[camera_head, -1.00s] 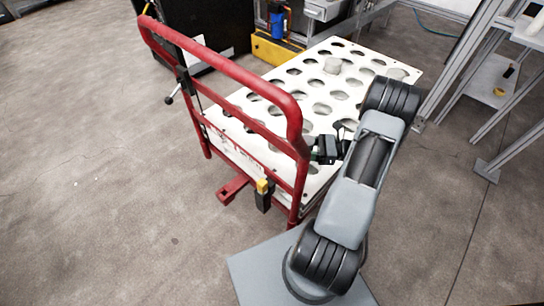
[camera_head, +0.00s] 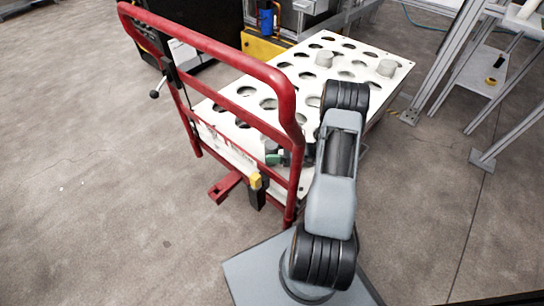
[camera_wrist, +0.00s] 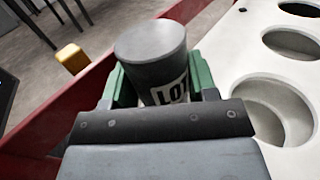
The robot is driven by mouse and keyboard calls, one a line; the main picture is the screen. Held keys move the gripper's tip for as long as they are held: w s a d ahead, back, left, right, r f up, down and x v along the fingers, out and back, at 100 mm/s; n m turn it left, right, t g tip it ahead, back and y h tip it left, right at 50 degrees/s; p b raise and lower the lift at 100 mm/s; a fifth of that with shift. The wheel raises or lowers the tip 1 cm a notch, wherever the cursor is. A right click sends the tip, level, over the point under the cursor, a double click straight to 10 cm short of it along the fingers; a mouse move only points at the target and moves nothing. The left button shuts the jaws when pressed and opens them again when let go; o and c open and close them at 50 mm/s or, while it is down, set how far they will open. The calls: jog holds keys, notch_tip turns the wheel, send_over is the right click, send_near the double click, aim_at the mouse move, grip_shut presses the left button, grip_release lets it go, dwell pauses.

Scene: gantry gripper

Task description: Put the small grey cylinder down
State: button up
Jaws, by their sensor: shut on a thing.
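The small grey cylinder (camera_wrist: 152,45) is held upright between the green fingers of my gripper (camera_wrist: 160,82) in the wrist view. It has a white label with dark letters, partly hidden by the gripper. In the head view my gripper (camera_head: 283,158) is low at the near end of the white board, behind the red rail, and is partly hidden by my arm. In the wrist view the white board (camera_wrist: 240,50) lies to the right of the cylinder, with an empty round hole close to it.
The board lies on a cart with a red handle frame (camera_head: 208,48), whose bars stand close to my gripper. Two grey cylinders sit in the board's far part, one at the back (camera_head: 325,59) and one at the right (camera_head: 386,68). Many holes look empty.

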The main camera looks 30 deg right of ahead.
jog(key=shift+f, duration=0.7)
jog(key=shift+f, duration=0.2)
jog(key=o, duration=1.2)
jog(key=shift+r, duration=0.25)
jog(key=p+v, duration=0.2)
jog(key=v, duration=1)
jog(key=shift+f, duration=0.15)
jog(key=shift+s, duration=0.1)
